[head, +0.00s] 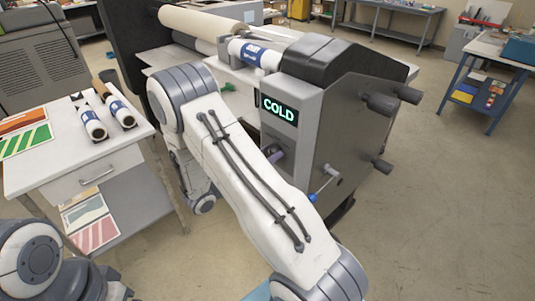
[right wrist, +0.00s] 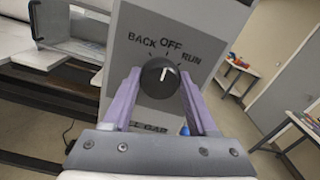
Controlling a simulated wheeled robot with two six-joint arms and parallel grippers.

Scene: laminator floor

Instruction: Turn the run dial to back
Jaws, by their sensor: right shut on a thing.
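The run dial (right wrist: 157,88) is a round black knob on the grey panel of the laminator (head: 310,105). In the right wrist view its white pointer mark aims up and slightly right, at OFF. BACK is printed to the left of OFF and RUN to the right. My right gripper (right wrist: 160,75) has its purple fingers on either side of the knob, shut on it. My left gripper is out of view.
A lit display (head: 279,110) above the dial reads COLD. A crank with a blue knob (head: 312,197) and dark handles (head: 381,103) stick out from the laminator's right side. A white side table (head: 60,165) with rolls stands at left. Floor is clear at right.

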